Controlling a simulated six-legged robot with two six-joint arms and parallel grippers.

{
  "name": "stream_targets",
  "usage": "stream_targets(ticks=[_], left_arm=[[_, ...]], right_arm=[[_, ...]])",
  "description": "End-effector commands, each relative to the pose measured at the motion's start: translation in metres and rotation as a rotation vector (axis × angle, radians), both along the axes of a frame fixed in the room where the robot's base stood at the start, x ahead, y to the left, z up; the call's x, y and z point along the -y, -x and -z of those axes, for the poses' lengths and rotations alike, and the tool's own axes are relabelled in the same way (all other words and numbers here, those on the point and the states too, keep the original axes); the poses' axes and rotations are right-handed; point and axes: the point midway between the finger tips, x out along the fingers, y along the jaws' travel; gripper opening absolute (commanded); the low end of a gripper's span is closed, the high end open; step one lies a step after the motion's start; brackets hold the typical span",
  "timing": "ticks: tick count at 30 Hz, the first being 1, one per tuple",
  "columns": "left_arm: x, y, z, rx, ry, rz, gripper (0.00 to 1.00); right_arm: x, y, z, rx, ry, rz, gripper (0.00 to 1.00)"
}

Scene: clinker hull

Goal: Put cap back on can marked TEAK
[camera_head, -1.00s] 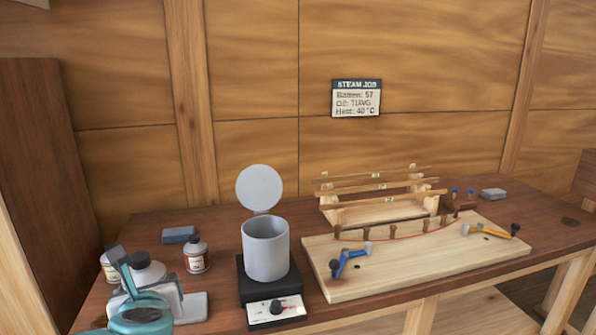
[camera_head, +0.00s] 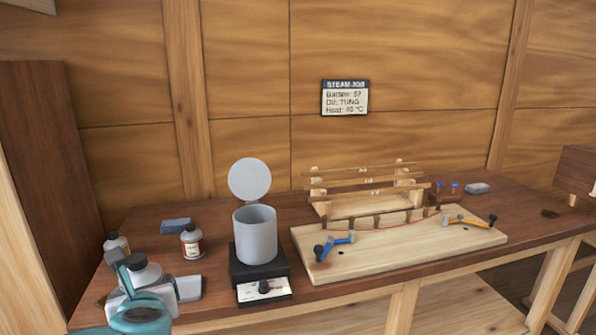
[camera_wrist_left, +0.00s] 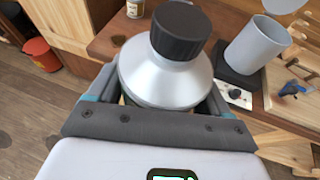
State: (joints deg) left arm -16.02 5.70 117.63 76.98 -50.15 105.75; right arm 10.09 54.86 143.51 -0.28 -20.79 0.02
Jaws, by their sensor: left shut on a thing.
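My left gripper (camera_head: 138,300) is at the lower left of the head view, shut around a silver can (camera_head: 143,272) with a dark cap. In the left wrist view the held can (camera_wrist_left: 165,75) shows a sloping metal shoulder, with a black cap (camera_wrist_left: 180,32) sitting on its top. Its label is hidden by the gripper, so I cannot read its name. Two other labelled cans stand on the bench, one (camera_head: 192,243) right of the gripper and one (camera_head: 117,243) behind it, both with dark tops. Their writing is too small to read. My right gripper is not in view.
A grey pot (camera_head: 256,236) with its lid raised stands on a dark heater (camera_head: 259,268). A blue block (camera_head: 175,225) lies behind the cans. A pale board (camera_head: 400,250) with clamps lies to the right. A red bucket (camera_wrist_left: 40,54) is on the floor.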

Motion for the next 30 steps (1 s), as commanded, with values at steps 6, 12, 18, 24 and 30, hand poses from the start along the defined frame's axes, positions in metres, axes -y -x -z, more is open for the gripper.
stream_targets(ticks=[6, 12, 18, 24, 30], left_arm=[[-0.014, -0.005, 0.035, -0.006, -0.003, -0.019, 0.24], [-0.024, -0.011, 0.080, -0.011, -0.003, 0.025, 0.24], [-0.015, -0.015, 0.147, -0.018, 0.001, 0.178, 0.24], [0.032, -0.012, 0.188, -0.009, 0.001, 0.404, 0.24], [0.070, -0.009, 0.187, -0.001, -0.002, 0.524, 0.24]], right_arm=[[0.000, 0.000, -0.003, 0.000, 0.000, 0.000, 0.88], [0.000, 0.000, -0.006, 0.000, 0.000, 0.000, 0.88], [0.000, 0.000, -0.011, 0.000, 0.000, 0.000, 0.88], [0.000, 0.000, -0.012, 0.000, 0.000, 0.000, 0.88], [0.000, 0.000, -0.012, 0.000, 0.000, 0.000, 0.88]])
